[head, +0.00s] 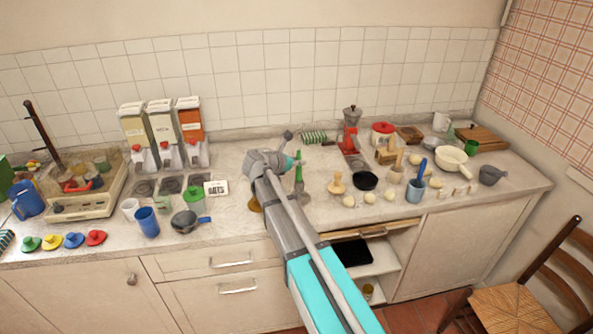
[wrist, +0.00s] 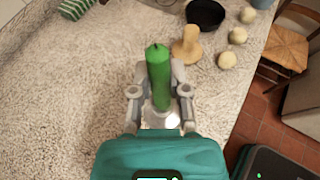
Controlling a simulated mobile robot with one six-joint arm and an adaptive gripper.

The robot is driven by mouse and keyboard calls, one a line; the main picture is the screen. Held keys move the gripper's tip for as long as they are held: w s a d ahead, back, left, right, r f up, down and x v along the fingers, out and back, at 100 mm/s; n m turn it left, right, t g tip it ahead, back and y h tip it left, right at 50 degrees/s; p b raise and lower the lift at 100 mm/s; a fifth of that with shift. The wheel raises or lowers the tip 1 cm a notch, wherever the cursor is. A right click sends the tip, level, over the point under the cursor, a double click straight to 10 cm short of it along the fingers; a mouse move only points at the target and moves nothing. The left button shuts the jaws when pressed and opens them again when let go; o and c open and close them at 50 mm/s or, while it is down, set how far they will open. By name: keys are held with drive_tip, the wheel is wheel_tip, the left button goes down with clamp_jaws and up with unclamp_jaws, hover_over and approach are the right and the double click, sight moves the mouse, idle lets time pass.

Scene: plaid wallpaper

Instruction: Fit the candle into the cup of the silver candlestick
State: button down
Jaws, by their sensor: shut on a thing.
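The green candle (wrist: 158,72) is between the two fingers of my gripper (wrist: 160,88) in the wrist view, its wick end toward the top of the picture. My gripper is shut on it. In the head view the candle (head: 299,172) stands about upright beside my gripper (head: 294,161), over the counter. A bright, pale shiny patch shows at the candle's near end in the wrist view, partly hidden by my gripper. I cannot tell whether it is the silver candlestick, or whether the candle touches it. I cannot make out the candlestick clearly in the head view.
A wooden knobbed piece (head: 337,183), a black pan (head: 366,181) and pale balls (head: 369,197) stand to the right on the counter (head: 232,165). A green striped roll (head: 314,137) lies behind.

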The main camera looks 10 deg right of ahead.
sight(299, 168)
drive_tip(key=shift+w+d+f+b, duration=0.15)
drive_tip(key=shift+w+f+b, duration=0.15)
drive_tip(key=shift+f, duration=0.25)
drive_tip(key=shift+s+f+b, duration=0.1)
drive_tip(key=shift+f+b, duration=1.2)
drive_tip(key=shift+f, duration=0.15)
drive_tip(key=c, duration=0.6)
unclamp_jaws()
drive_tip(key=shift+r, duration=0.3)
drive_tip(key=p+v, duration=0.4)
drive_tip(key=v, duration=0.8)
drive_tip(key=shift+p, duration=0.35)
